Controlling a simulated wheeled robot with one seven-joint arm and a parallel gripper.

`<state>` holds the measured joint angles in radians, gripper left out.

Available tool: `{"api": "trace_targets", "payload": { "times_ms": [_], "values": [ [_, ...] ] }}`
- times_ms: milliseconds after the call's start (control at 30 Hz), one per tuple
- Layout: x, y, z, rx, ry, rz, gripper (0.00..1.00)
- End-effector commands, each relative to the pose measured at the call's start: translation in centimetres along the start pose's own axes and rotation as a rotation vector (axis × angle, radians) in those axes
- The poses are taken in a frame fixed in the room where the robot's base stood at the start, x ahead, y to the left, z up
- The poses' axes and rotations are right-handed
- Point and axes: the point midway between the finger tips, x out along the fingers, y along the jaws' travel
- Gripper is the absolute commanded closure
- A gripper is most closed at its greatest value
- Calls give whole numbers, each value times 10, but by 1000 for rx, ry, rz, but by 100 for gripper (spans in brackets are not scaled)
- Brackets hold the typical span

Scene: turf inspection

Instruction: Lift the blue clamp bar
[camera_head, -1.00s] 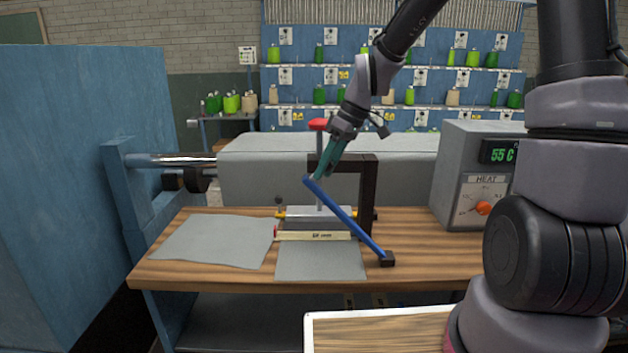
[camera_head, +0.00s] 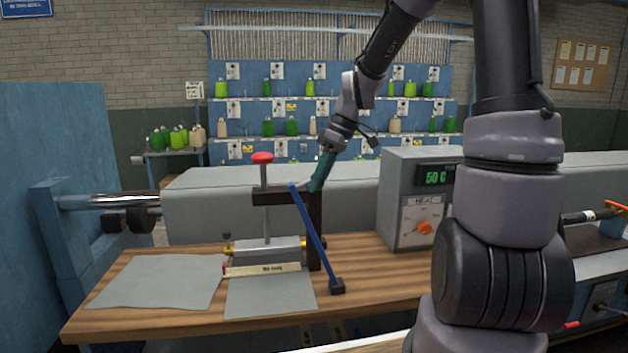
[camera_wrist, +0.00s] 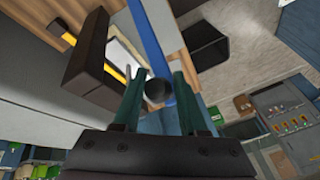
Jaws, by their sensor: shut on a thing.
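The exact finger contact is partly hidden.
The press has a red-topped handle (camera_head: 263,158) close left of my gripper. Grey sheets (camera_head: 160,281) lie on the bench (camera_head: 385,277). A grey heat box (camera_head: 412,200) reading 50 C stands to the right.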

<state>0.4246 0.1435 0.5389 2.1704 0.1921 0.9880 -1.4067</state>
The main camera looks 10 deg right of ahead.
Motion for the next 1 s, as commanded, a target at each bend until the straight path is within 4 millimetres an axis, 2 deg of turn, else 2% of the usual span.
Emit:
{"api": "trace_targets", "payload": {
  "times_ms": [33,233,267,300,333,733,867,1000],
  "values": [
    [-4,7,-2,0,9,18,100],
    [-4,6,-2,0,9,17,100],
    [-4,6,-2,0,9,17,55],
    [-4,6,-2,0,9,16,39],
    [-3,6,-2,0,8,16,33],
    [-6,3,-2,-2,5,9,33],
    [-23,3,-2,-1,6,11,33],
    [-53,4,-2,0,7,14,33]
  ]
}}
